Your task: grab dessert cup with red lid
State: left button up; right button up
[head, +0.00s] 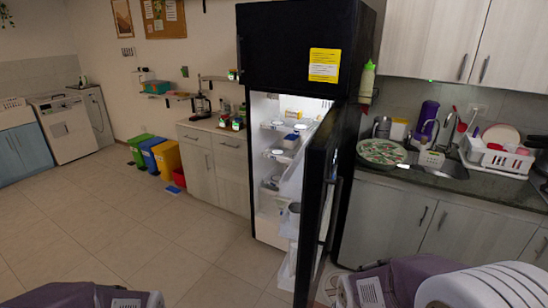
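I cannot make out a dessert cup with a red lid in the head view. The black fridge (294,52) stands in the middle with its lower door (318,200) swung open toward me. The door hides part of the right side of the interior. Only purple and white parts of my arms show at the bottom left and bottom right. Neither gripper is in view.
A counter (202,127) with a coffee maker (202,104) and small jars stands left of the fridge. Green, blue and yellow bins (167,158) line the wall. A sink counter (440,180) with a dish rack (500,158) is at right. The tiled floor (110,235) is clear.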

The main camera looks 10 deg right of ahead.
aim_at(225, 118)
jog(key=k+l, duration=0.1)
jog(key=l, duration=0.4)
jog(key=l+z, duration=0.1)
jog(key=l, duration=0.4)
jog(key=k+l, duration=0.15)
jog(key=l, duration=0.35)
jog(key=i+j+u, duration=0.4)
jog(key=j, duration=0.2)
jog(key=i+j+u, duration=0.35)
jog(key=j, duration=0.25)
jog(key=i+j+u, duration=0.4)
jog(key=i+j+z, duration=0.1)
jog(key=i, duration=0.4)
jog(key=i+j+z, duration=0.1)
jog(key=i, duration=0.4)
jog(key=i+j+z, duration=0.1)
jog(key=i+j, duration=0.15)
jog(key=i, duration=0.25)
jog(key=i+l, duration=0.25)
jog(key=i, duration=0.4)
jog(key=i+l+z, duration=0.15)
jog(key=i, duration=0.45)
jog(key=i+l, duration=0.25)
jog(key=i, duration=0.4)
jog(key=i+l+z, duration=0.15)
jog(key=i, duration=0.45)
jog(key=i+l, duration=0.5)
jog(key=l, duration=0.25)
jog(key=i+j+u, duration=0.05)
